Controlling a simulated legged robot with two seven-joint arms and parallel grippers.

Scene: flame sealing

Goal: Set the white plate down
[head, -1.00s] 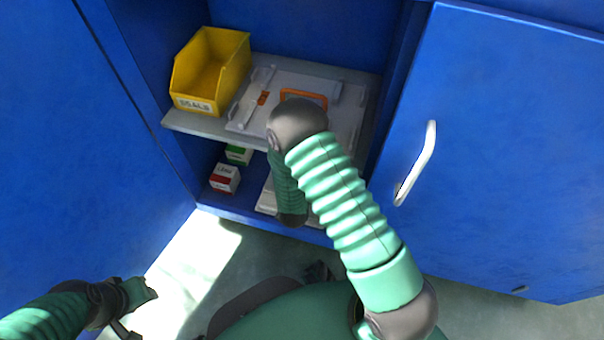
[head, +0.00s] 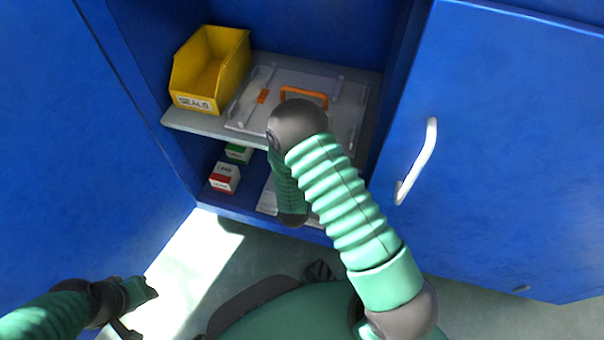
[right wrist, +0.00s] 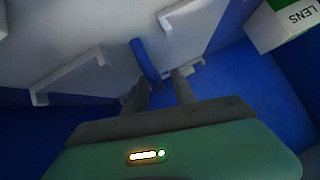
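The white plate (right wrist: 95,50) fills the upper left of the right wrist view, with white brackets along its edges and a blue handle (right wrist: 145,60). In the head view only a pale strip of it (head: 268,197) shows in the lower compartment, behind my right arm. My right gripper (right wrist: 160,88) has its two fingers apart, with the end of the blue handle between them; I see no clear grip. The right gripper is hidden in the head view. My left gripper (head: 140,308) hangs low at the left, away from the cabinet; its fingers are unclear.
The blue cabinet has an upper shelf (head: 205,124) holding a yellow SEALS bin (head: 208,72) and a grey plate with an orange handle (head: 303,95). A red-white box (head: 224,178) and a green-white box (head: 239,153) stand below at left. The open door (head: 500,150) is at right.

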